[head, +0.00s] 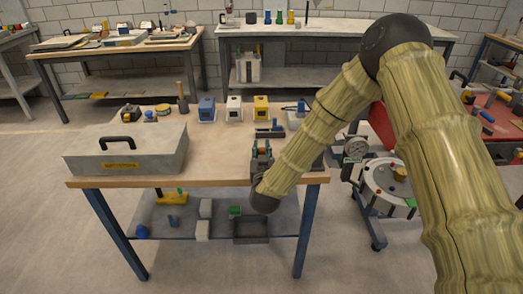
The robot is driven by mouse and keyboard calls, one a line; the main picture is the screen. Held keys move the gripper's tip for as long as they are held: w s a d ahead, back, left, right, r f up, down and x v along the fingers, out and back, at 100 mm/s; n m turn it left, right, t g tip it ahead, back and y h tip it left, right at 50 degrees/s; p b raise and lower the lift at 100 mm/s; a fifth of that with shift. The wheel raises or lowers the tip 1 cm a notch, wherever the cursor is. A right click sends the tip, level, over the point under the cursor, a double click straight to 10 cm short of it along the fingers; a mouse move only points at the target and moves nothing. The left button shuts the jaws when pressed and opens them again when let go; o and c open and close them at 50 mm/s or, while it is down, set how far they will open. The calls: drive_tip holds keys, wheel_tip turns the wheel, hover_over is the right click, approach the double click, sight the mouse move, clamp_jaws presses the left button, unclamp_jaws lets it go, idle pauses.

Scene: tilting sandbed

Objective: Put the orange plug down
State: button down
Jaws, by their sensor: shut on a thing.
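My gripper (263,148) is in the head view, over the right half of the wooden-topped table (218,165), near its front edge. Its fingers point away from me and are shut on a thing. A tiny orange patch, the orange plug (268,149), shows at the fingers. Most of the plug is hidden by the gripper. I cannot tell whether it touches the tabletop.
A grey case (150,158) with a black handle fills the table's left side. Blue (207,109), white (234,108) and yellow (261,108) blocks stand along the back. A dark item (270,131) lies just beyond my gripper. The table's middle is clear.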

drive_tip(key=shift+f, duration=0.1)
drive_tip(key=c, duration=1.3)
unclamp_jaws()
drive_tip(key=shift+o, duration=0.2)
drive_tip(key=s+b, duration=0.1)
drive_tip(key=s, duration=1.1)
drive_tip(key=shift+b, duration=0.3)
